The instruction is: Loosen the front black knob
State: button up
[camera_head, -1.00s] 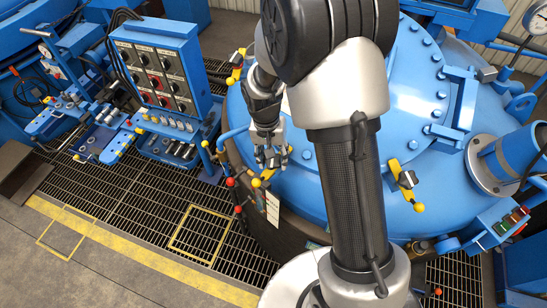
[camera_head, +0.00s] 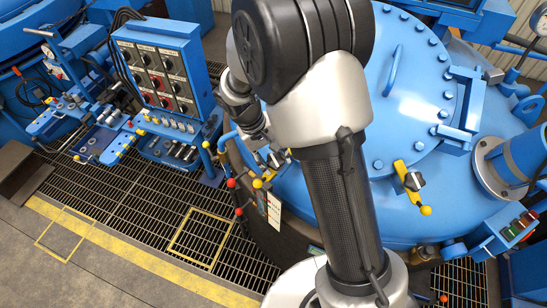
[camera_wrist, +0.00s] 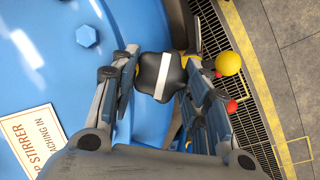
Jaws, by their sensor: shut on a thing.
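The front black knob (camera_wrist: 160,77), with a white stripe across its top, sits between the two fingers of my gripper (camera_wrist: 163,70) in the wrist view. The fingers are shut on its sides. A yellow ball end (camera_wrist: 228,63) shows to the right of the right finger. In the head view my gripper (camera_head: 275,158) is low at the near rim of the blue furnace lid (camera_head: 400,130), partly behind my arm. Another black knob (camera_head: 414,181) on a yellow clamp bar (camera_head: 404,173) stands further right on the lid rim.
A control panel (camera_head: 160,70) with dark knobs and levers stands at the left. Red and yellow ball-topped levers (camera_head: 231,183) rise beside the lid rim. A warning sign (camera_wrist: 30,142) lies on the lid. The grating floor (camera_head: 130,200) is clear.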

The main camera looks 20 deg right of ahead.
dwell(0.4)
jog(key=o, duration=1.1)
jog(key=shift+c, duration=0.2)
jog(key=shift+r, duration=0.1)
jog(key=v, duration=1.1)
jog(key=shift+a+r, duration=0.15)
jog(key=shift+r, duration=0.25)
jog(key=s+d+f+t+y+b, duration=0.1)
jog(key=s+f+b, duration=0.3)
jog(key=s+b, duration=0.3)
jog(key=s+d+f+m+t+y+b, duration=0.1)
jog(key=s+f+b, duration=0.3)
jog(key=s+b, duration=0.4)
jog(key=s+d+f+t+y+b, duration=0.1)
jog(key=s+d+f+t+b, duration=0.1)
jog(key=s+f+b, duration=0.3)
jog(key=s+t+b, duration=0.1)
jog(key=s+b, duration=0.1)
jog(key=b, duration=0.1)
jog(key=shift+s+m+y, duration=0.25)
jog(key=shift+m+y, duration=0.05)
